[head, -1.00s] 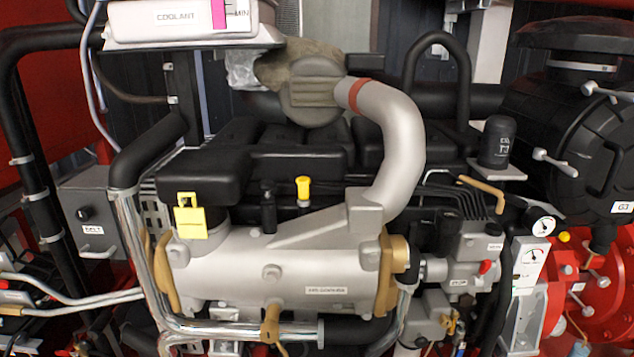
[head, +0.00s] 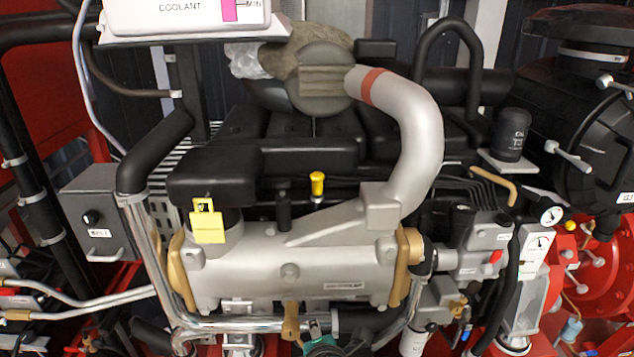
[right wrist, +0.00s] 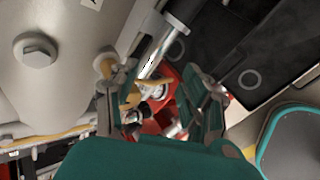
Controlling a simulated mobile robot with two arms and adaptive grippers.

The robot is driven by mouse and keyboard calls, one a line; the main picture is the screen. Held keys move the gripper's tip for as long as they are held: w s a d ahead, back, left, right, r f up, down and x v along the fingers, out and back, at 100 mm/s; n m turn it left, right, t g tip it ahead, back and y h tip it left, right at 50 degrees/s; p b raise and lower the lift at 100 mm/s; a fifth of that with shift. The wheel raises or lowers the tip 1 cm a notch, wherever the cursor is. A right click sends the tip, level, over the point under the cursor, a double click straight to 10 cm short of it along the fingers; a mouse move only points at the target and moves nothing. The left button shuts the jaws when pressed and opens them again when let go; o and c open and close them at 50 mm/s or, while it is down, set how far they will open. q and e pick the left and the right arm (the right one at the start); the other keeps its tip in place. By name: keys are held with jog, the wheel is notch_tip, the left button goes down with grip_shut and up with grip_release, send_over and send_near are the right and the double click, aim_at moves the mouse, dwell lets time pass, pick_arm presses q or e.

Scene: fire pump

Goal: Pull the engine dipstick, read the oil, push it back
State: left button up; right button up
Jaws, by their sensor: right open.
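A yellow dipstick handle (head: 317,184) stands upright behind the silver engine housing (head: 262,265), below the black covers. Its lower part is hidden behind the housing. A yellow tag-like piece (head: 208,222) sits at the left end of the housing. Teal and black parts that look like my right gripper (head: 322,338) show at the bottom edge of the head view, well below the dipstick. In the right wrist view my right gripper (right wrist: 160,88) is open, with nothing held. The dipstick cannot be made out there. My left gripper is not in view.
A brass valve (head: 290,322) and a chrome pipe (head: 150,255) are beside the right gripper. A thick silver elbow pipe (head: 420,140) curves to the right of the dipstick. A coolant tank (head: 185,15) is at the top left. Gauges (head: 540,243) stand at the right.

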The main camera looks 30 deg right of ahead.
jog(key=w+d+r+n+t+h, duration=0.1)
jog(key=w+r+n+t+h, duration=0.2)
jog(key=w+r+n, duration=0.45)
jog(key=n+t+h, duration=0.2)
jog(key=n+h, duration=0.2)
jog(key=n, duration=0.1)
send_near(317, 187)
jog(key=p+x, duration=0.2)
jog(key=x, duration=0.9)
jog(key=shift+w+r, duration=0.1)
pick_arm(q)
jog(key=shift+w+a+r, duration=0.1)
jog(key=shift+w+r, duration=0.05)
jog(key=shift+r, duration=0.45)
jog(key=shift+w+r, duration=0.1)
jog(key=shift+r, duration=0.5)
pick_arm(e)
jog(key=shift+d, duration=0.1)
grip_shut()
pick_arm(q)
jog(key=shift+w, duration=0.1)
